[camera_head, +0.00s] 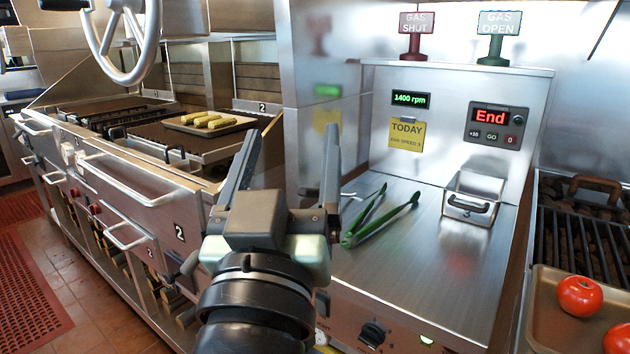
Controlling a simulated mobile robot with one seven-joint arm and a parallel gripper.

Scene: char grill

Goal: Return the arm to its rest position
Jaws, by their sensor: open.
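My gripper (290,165) is in the middle of the head view, pointing away from me, with its two long fingers spread wide apart. Nothing is between the fingers. My arm's wrist rises from the bottom of the picture below it. The gripper appears in front of the gap between the left grill and the steel counter (420,290). Green-tipped tongs (375,217) lie on that counter to the right of the gripper, apart from it.
A tray (238,124) with several yellow pieces (207,119) sits on the left grill. A steel box with a black handle (472,200) stands on the counter. Tomatoes (579,296) lie on a tray (545,300) at right. A handwheel (152,40) hangs upper left. The display reads "End".

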